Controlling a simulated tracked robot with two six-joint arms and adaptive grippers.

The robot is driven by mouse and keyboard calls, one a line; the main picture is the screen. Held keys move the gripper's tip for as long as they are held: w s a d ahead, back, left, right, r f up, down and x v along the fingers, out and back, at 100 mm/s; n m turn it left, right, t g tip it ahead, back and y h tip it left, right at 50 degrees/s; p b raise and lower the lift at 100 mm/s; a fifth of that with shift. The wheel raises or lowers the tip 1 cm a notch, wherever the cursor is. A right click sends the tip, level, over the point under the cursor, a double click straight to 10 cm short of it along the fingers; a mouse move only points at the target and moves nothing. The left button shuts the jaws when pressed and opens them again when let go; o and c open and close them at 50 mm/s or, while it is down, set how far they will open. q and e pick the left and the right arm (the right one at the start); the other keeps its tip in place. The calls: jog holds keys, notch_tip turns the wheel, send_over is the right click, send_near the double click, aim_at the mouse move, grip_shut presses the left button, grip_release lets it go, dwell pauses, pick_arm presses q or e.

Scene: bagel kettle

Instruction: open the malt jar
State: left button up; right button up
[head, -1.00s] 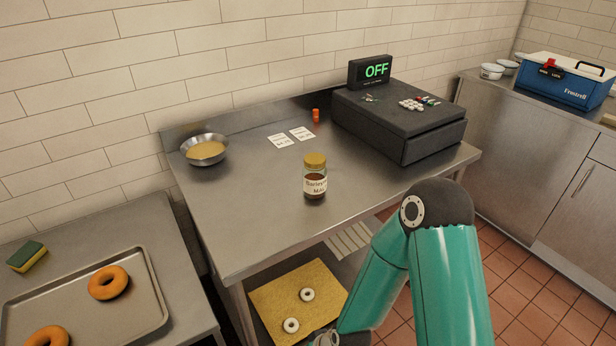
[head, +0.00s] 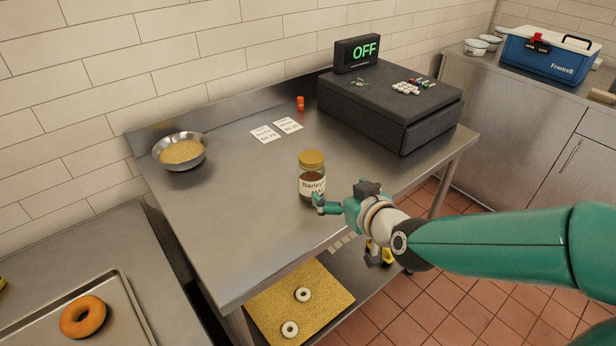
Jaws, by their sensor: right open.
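The malt jar (head: 311,184) stands upright on the steel table (head: 215,230). It is glass with dark contents, a pale label reading "Barley Malt" and a gold lid (head: 312,158) seated on top. My right gripper (head: 318,204) is open at the lower right of the jar, low by its label. A fingertip overlaps the jar's edge in the picture; I cannot tell whether it touches. The lid is clear of the gripper. My left gripper is not in view.
A black cash register (head: 390,105) with an "OFF" display stands behind right. A metal bowl (head: 181,152) of yellow grains is at the back left. Two price cards (head: 276,130) and a small orange object (head: 300,103) lie behind. The table left of the jar is clear.

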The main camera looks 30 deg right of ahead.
aim_at(317, 177)
jog(key=x, duration=0.9)
jog(key=shift+w+f, duration=0.2)
jog(key=shift+w, duration=0.1)
jog(key=shift+w+f+p, duration=0.15)
jog(key=shift+w+p, duration=0.45)
jog(key=shift+w, duration=0.05)
jog(key=p+x, duration=0.1)
jog(key=x, duration=0.3)
jog(key=c, duration=1.6)
jog(key=shift+c, duration=1)
